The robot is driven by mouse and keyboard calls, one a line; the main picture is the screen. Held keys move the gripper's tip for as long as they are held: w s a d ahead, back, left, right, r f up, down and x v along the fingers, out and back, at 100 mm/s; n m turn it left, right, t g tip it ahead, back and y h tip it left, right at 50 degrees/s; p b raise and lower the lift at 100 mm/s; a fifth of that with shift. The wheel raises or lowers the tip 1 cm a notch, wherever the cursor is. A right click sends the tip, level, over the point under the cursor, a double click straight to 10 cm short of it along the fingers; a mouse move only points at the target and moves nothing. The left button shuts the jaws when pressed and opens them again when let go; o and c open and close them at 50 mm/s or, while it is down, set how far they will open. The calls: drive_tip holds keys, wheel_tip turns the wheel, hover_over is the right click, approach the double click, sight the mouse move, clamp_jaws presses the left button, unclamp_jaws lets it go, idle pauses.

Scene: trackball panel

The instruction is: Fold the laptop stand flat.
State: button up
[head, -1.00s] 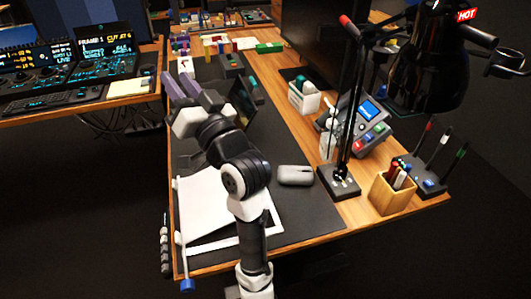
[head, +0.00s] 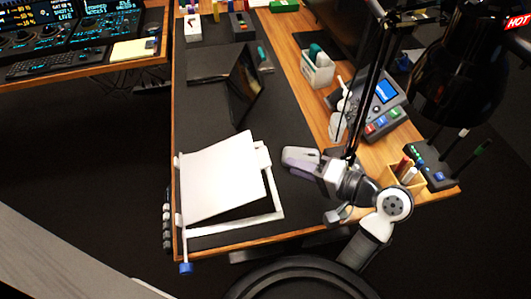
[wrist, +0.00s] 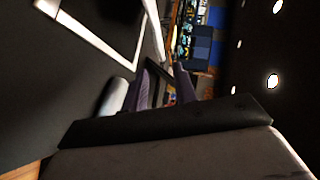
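The laptop stand has a white tilted top panel (head: 218,172) raised over a white base frame (head: 262,222), at the front left of the desk. A dark gap shows between panel and frame, so it stands partly open. A rod with a blue end (head: 186,268) runs along its left side. The white frame also shows at the top left of the wrist view (wrist: 100,40).
A dark propped screen (head: 240,85) stands behind the stand. A black lamp (head: 460,85), a button console (head: 382,105) and a pen cup (head: 404,182) crowd the right. The dark mat (head: 205,115) is bare behind the stand.

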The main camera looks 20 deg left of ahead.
sight(265, 155)
drive_tip(key=x, duration=0.9)
drive_tip(key=shift+a+f, duration=0.15)
drive_tip(key=shift+a, duration=0.2)
drive_tip(key=shift+c, duration=0.2)
drive_tip(key=shift+w, duration=0.1)
clamp_jaws()
